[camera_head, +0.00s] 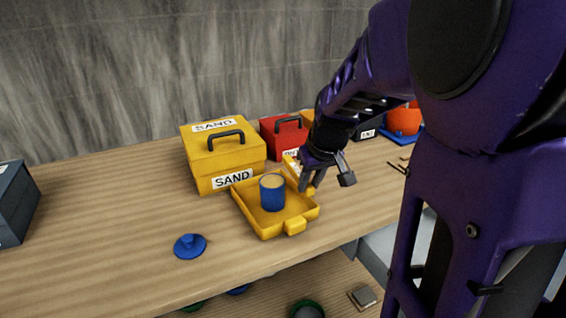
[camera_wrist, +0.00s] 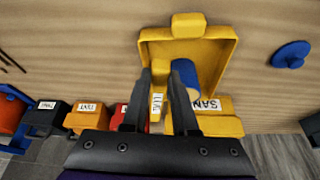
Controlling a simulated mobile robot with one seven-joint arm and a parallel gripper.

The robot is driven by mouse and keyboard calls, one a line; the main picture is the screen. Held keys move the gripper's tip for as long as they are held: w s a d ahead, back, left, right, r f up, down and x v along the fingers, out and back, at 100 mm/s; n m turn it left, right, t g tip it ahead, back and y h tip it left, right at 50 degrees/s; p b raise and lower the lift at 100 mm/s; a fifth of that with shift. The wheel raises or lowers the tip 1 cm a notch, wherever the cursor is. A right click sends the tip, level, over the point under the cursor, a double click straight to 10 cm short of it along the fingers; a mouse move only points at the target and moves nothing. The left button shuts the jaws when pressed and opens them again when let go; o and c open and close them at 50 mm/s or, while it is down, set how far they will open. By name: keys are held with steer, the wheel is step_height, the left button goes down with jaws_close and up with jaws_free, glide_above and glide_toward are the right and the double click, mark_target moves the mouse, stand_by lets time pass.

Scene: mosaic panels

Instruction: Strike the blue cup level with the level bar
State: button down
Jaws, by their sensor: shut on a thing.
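The blue cup (camera_head: 272,194) stands upright in the shallow yellow tray (camera_head: 246,210), filled with sand to about its rim. In the wrist view the cup (camera_wrist: 184,72) is partly hidden behind my right-hand finger. The yellow level bar, with a white label (camera_wrist: 157,105), shows between my fingers. Part of it (camera_head: 291,164) also shows in the head view, behind and to the right of the cup. My gripper (camera_head: 325,178) is shut on the bar, at the tray's right side. Whether the bar touches the cup rim cannot be told.
A yellow sand box (camera_head: 222,160) with a black handle stands behind the tray. A blue lid (camera_head: 190,246) lies on the table at front left. A red box (camera_head: 284,136) and other containers stand at the back right. A dark box (camera_head: 14,205) is at far left.

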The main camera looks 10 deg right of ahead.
steer(key=shift+f+b, duration=0.55)
steer(key=shift+f, duration=0.25)
steer(key=shift+a+r, duration=0.2)
steer(key=shift+a, duration=0.05)
steer(key=shift+s+a+p, duration=0.55)
steer(key=shift+a+p, duration=0.95)
steer(key=shift+a, duration=3.7)
steer(key=shift+r+p, duration=1.85)
steer(key=shift+r, duration=0.9)
